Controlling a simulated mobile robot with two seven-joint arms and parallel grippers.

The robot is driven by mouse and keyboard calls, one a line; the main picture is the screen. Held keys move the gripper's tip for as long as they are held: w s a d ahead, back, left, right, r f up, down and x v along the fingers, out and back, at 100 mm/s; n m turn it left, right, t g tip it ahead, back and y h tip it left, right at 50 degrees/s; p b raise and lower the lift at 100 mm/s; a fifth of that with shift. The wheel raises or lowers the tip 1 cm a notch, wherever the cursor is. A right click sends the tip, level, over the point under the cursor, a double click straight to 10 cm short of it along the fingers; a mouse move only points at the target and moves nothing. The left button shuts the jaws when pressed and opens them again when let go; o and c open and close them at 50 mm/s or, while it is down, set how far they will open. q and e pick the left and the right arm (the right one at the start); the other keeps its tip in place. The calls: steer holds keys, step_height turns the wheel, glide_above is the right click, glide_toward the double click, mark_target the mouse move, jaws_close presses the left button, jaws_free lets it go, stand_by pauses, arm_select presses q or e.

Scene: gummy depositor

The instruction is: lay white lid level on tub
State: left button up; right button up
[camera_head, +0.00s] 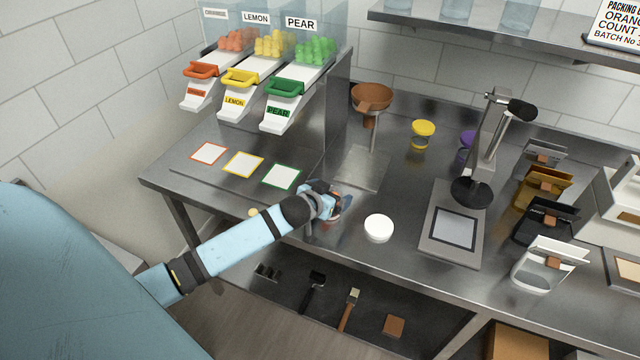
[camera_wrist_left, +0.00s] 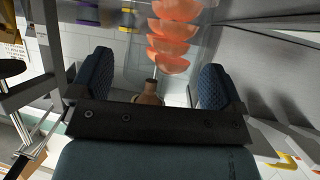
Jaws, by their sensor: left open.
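The white lid (camera_head: 378,228) is a round white piece on the steel bench, right of my left gripper; whether anything is under it I cannot tell. My left gripper (camera_head: 338,203) is low over the bench, left of the lid and apart from it. In the left wrist view its two dark fingers (camera_wrist_left: 155,85) are open, with no object clearly gripped. A clear tub (camera_wrist_left: 178,35) with orange slices shows close beyond the fingers there; in the head view the gripper mostly hides that spot. My right gripper is not in view.
A scale (camera_head: 453,232) and a black-handled press (camera_head: 490,150) stand right of the lid. A copper funnel (camera_head: 371,97) on a stand is behind the gripper. A yellow-lidded jar (camera_head: 423,129) stands further back. Colored-bordered cards (camera_head: 243,163) lie at left. Bare steel surrounds the lid.

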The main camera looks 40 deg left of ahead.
arm_select(q)
steer(key=v, duration=1.1)
steer(key=s+d+f+m+g+h, duration=0.1)
steer(key=s+d+f+m+h, duration=0.2)
steer(key=s+d+f, duration=1.2)
steer(key=shift+s+d+g+h+b, duration=0.3)
steer(key=shift+s+d+g+b, duration=0.15)
steer(key=shift+s+d, duration=0.45)
steer(key=shift+a+r+p, duration=0.1)
steer(key=shift+r+p, duration=0.2)
steer(key=shift+p, duration=0.15)
steer(key=shift+o, duration=0.5)
